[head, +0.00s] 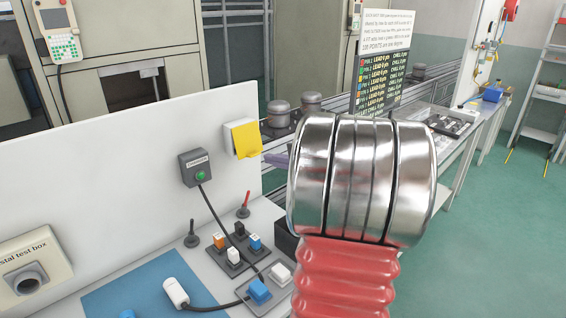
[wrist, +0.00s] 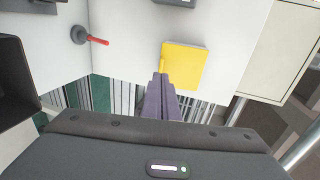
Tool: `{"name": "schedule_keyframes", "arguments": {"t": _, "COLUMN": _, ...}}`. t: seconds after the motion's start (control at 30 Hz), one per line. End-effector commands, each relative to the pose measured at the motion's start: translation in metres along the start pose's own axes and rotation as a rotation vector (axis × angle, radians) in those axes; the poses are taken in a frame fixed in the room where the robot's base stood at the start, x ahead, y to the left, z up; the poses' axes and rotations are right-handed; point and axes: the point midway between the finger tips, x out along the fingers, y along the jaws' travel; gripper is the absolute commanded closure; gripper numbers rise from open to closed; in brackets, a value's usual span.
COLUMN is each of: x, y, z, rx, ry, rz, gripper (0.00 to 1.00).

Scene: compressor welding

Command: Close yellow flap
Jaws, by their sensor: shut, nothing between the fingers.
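The yellow flap (head: 246,140) is on the front of a white box (head: 229,120) at the right end of the white upright panel. It seems to stand slightly off the box, but I cannot tell its exact angle. In the wrist view the yellow flap (wrist: 187,64) is right of centre, just beyond my gripper. My gripper (wrist: 160,77) shows two purple fingers pressed together, empty, with the tips at the flap's near left corner. I cannot tell whether they touch it. In the head view only a bit of purple finger shows beside my arm, right of the flap.
A grey box with a green button (head: 197,170) is left of the flap, with a cable hanging down. A red-handled lever (head: 244,204) and several coloured switches stand on the bench below. A text board (head: 385,65) stands behind.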

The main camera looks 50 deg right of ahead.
Motion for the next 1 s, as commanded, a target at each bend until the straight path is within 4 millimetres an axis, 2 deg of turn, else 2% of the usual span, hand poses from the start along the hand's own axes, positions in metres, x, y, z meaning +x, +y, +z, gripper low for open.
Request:
{"name": "schedule_keyframes", "arguments": {"t": 0.1, "x": 0.020, "y": 0.001, "z": 0.001, "rx": 0.001, "ry": -0.002, "rz": 0.001, "gripper": 1.00}}
{"name": "schedule_keyframes", "arguments": {"t": 0.3, "x": 0.043, "y": 0.001, "z": 0.000, "rx": 0.000, "ry": 0.000, "rz": 0.001, "gripper": 1.00}}
{"name": "schedule_keyframes", "arguments": {"t": 0.47, "x": 0.050, "y": 0.000, "z": -0.001, "rx": -0.001, "ry": 0.001, "rz": 0.000, "gripper": 1.00}}
{"name": "schedule_keyframes", "arguments": {"t": 0.83, "x": 0.052, "y": 0.001, "z": 0.000, "rx": 0.000, "ry": 0.001, "rz": 0.000, "gripper": 1.00}}
{"name": "schedule_keyframes", "arguments": {"t": 1.0, "x": 0.065, "y": 0.009, "z": 0.000, "rx": 0.002, "ry": 0.000, "rz": 0.002, "gripper": 1.00}}
